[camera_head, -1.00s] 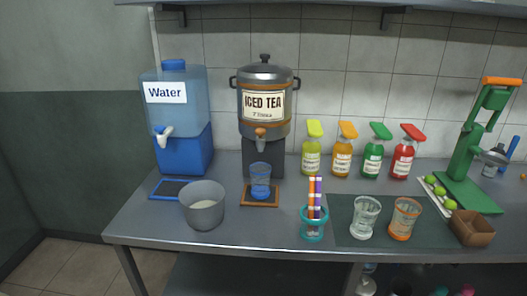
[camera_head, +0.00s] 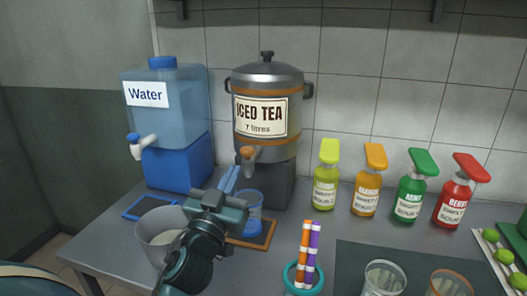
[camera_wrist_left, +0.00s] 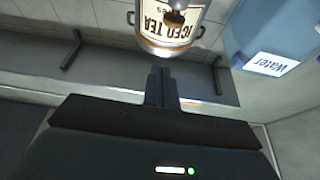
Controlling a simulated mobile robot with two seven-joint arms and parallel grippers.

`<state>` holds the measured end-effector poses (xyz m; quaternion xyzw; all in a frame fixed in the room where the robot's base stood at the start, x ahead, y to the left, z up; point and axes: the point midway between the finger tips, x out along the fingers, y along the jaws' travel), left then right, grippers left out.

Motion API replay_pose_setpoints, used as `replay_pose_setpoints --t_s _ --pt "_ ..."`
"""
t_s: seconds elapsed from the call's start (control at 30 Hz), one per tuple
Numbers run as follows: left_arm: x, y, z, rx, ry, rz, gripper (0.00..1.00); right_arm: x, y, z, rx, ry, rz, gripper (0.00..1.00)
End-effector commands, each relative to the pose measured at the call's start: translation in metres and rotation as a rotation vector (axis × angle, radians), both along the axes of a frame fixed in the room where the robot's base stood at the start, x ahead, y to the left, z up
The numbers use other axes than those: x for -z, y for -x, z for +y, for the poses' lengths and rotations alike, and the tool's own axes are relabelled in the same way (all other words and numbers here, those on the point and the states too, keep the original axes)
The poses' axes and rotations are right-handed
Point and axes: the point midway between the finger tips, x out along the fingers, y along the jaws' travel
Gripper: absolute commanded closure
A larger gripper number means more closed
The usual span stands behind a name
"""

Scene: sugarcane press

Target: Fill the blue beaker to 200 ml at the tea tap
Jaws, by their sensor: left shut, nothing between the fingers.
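The blue beaker (camera_head: 254,214) stands upright on a brown-edged drip mat (camera_head: 264,236), below the tap of the iced tea urn; its left side is partly hidden by my gripper. I cannot tell whether it holds any liquid. The tea tap (camera_head: 248,153) has an orange top and a grey spout on the front of the steel urn (camera_head: 283,105). My left gripper (camera_head: 231,176) is shut and empty, its fingertips just below and left of the tap. In the left wrist view the shut fingers (camera_wrist_left: 160,82) point toward the urn (camera_wrist_left: 148,22), which appears upside down. My right gripper is not in view.
Several syrup bottles (camera_head: 366,185) stand at the right. A cup of coloured sticks (camera_head: 303,278) and two glasses (camera_head: 384,278) are at the front right.

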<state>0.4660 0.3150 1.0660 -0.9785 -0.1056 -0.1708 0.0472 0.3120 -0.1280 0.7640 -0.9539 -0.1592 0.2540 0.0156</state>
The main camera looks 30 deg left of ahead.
Motion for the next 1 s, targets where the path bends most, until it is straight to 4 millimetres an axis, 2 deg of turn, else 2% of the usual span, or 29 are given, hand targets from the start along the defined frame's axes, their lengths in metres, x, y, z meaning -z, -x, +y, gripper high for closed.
replay_pose_setpoints --t_s 0.13,0.57,0.77,1.0 --pt "-0.010 0.001 0.004 -0.009 -0.001 -0.032 1.00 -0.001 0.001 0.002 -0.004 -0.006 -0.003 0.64" --pt "-0.013 -0.003 0.005 -0.009 -0.003 -0.034 1.00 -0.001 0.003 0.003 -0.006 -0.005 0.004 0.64" --pt "-0.027 -0.030 0.011 -0.010 -0.006 -0.034 1.00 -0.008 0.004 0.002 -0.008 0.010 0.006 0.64" --pt "-0.047 -0.077 0.021 -0.010 -0.005 -0.034 1.00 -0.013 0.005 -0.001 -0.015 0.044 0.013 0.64"
